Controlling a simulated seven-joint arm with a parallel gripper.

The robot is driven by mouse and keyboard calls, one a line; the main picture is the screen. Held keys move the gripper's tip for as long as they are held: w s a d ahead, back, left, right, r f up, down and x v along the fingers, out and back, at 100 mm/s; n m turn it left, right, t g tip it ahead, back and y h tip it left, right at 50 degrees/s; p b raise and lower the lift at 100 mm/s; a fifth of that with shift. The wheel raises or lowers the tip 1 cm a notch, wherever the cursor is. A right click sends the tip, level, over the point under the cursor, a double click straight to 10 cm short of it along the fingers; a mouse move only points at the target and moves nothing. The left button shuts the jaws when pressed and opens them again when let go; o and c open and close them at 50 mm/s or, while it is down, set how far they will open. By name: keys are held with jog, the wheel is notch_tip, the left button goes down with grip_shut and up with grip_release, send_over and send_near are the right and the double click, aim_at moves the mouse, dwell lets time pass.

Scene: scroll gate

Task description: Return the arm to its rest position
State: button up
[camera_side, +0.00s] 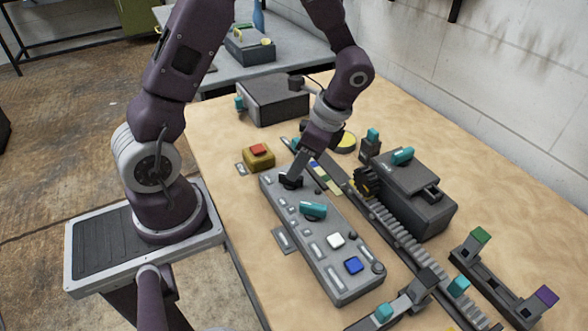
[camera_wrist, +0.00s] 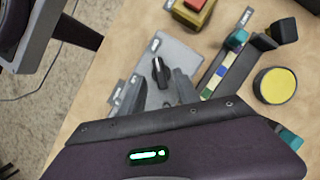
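My purple arm reaches over the wooden table from its base at the left. My gripper (camera_side: 291,178) points down at the far end of a grey control panel (camera_side: 325,262). In the wrist view my gripper (camera_wrist: 160,88) has its two grey fingers apart, with nothing held between them. A black rotary knob (camera_wrist: 161,72) on the panel shows just beyond the fingertips, in line with the gap. In the side view the fingertips and the knob overlap, so I cannot tell whether they touch.
A yellow box with a red button (camera_side: 258,150) stands left of the panel's far end. A toothed rack (camera_side: 400,235) and dark gearbox (camera_side: 415,195) lie to the right. A dark grey box (camera_side: 272,98) stands behind. The table's left strip (camera_side: 215,150) is mostly bare.

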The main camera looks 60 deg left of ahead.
jog(key=v, duration=0.4)
jog(key=s+d+r+n+t+h, duration=0.1)
jog(key=s+d+r+n+t, duration=0.2)
jog(key=s+r, duration=0.3)
jog(key=s+d+r+n+t+h, duration=0.2)
jog(key=s+r+n+t, duration=0.3)
jog(key=r, duration=0.4)
jog(key=s+d+n, duration=0.1)
jog(key=s, duration=0.1)
jog(key=shift+s+d+t, duration=0.25)
jog(key=shift+d+t, duration=0.05)
